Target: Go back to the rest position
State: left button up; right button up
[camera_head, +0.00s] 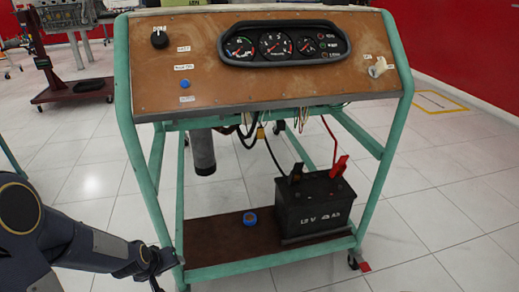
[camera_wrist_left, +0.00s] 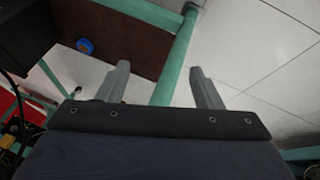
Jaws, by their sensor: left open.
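My left gripper (camera_head: 160,272) is at the lower left front corner of the engine trainer's green frame (camera_head: 139,150). In the left wrist view, its two grey fingers (camera_wrist_left: 159,70) are spread apart, with nothing held. A green tube of the frame (camera_wrist_left: 176,58) shows between the fingers there; I cannot tell whether it lies between them or beyond them. In the head view, the gripper overlaps the foot of the left front post, and contact is unclear. My right gripper is in neither view.
The trainer carries a brown gauge panel (camera_head: 205,88), a black battery (camera_head: 314,212) and a blue cap (camera_head: 250,218) on its low shelf (camera_head: 215,262). A dark red stand (camera_head: 75,92) is at the back left. Tiled floor (camera_head: 455,215) is open to the right.

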pick_arm(q)
jog(key=s+d+r+m+h, duration=0.1)
jog(key=s+r, duration=0.4)
jog(key=r, duration=0.2)
jog(key=s+d+r+h, duration=0.15)
jog(key=s+r, duration=0.25)
jog(key=r, duration=0.4)
jog(key=s+d+r+m, duration=0.1)
jog(key=s+r, duration=0.1)
jog(key=s, duration=0.4)
jog(key=s+d+r+m, duration=0.1)
jog(key=s+d+r, duration=0.1)
jog(key=s, duration=0.4)
notch_tip(320, 180, up, 37)
jog(key=p, duration=3.7)
jog(key=shift+s+r+m, duration=0.15)
jog(key=shift+s+m, duration=0.15)
jog(key=shift+c, duration=0.4)
